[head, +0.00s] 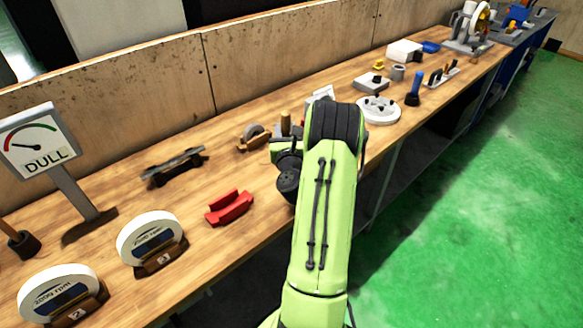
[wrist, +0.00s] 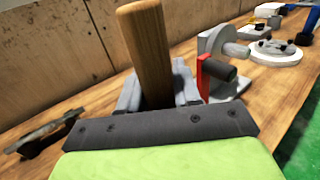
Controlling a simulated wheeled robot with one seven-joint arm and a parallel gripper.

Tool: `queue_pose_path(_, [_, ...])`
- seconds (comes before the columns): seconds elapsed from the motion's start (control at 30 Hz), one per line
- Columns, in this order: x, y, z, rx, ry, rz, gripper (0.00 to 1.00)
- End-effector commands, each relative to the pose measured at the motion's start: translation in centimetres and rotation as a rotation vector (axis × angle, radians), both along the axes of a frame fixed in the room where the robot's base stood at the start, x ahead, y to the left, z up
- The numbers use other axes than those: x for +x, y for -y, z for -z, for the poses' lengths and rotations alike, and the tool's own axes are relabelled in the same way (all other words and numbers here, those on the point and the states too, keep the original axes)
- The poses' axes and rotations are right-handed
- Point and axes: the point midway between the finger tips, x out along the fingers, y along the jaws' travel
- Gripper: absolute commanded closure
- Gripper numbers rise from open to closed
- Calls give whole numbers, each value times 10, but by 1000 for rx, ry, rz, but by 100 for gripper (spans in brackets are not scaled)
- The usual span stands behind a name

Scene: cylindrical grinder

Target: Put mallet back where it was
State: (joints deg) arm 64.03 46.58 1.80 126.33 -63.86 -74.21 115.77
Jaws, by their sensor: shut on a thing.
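The mallet shows as a thick wooden handle (wrist: 145,50) rising upright in the wrist view, tilted slightly. My gripper (wrist: 158,92) is shut on it, its grey jaws on both sides of the lower handle. The mallet's head is hidden behind my gripper's dark front bar. In the head view, the top of the handle (head: 285,124) shows just left of my arm, above the bench. My gripper is mostly hidden there by my own arm. I cannot tell whether the mallet touches the bench.
The wooden bench (head: 205,180) runs along a plywood wall. A dark bracket (head: 174,167), a red block (head: 229,207), two labelled wheels (head: 150,238) and a DULL gauge sign (head: 40,143) stand left. A round chuck (head: 378,109) and a blue-handled tool (head: 414,88) stand right.

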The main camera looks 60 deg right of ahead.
Motion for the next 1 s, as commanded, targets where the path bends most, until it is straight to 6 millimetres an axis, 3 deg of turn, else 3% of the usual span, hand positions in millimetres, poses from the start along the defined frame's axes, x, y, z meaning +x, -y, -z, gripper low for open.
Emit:
queue_pose_path(0.03, [0, 0, 21, 0, 0, 0, 100])
queue_pose_path(0.1, [0, 0, 37, 0, 0, 1, 100])
queue_pose_path(0.5, [0, 0, 87, -1, -1, 0, 100])
queue_pose_path(0.87, [0, 0, 88, 0, 0, 1, 100])
queue_pose_path(0.9, [0, 0, 89, 1, -1, 1, 66])
queue_pose_path(1.0, [0, 0, 87, 1, -1, 1, 51])
